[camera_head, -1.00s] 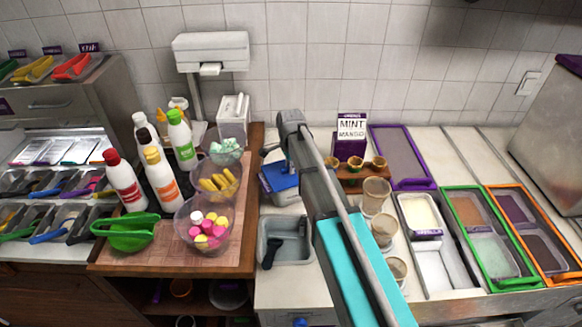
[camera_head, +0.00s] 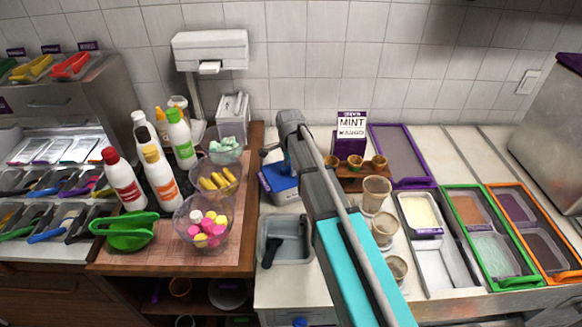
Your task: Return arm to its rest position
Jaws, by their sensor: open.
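My arm (camera_head: 345,235) reaches up from the bottom edge, with a turquoise link and a grey link. Its grey joint (camera_head: 290,122) is at the upper middle, in front of the tiled wall. A small dark part of the arm shows left of the grey link, above a blue device (camera_head: 283,183) on the counter. My gripper's fingers do not show; they may be hidden behind the arm links.
A wooden board (camera_head: 175,262) at left holds bottles, clear bowls and green tongs (camera_head: 125,232). A grey sink-like tray (camera_head: 285,240) lies left of the arm. Tiled wall is behind.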

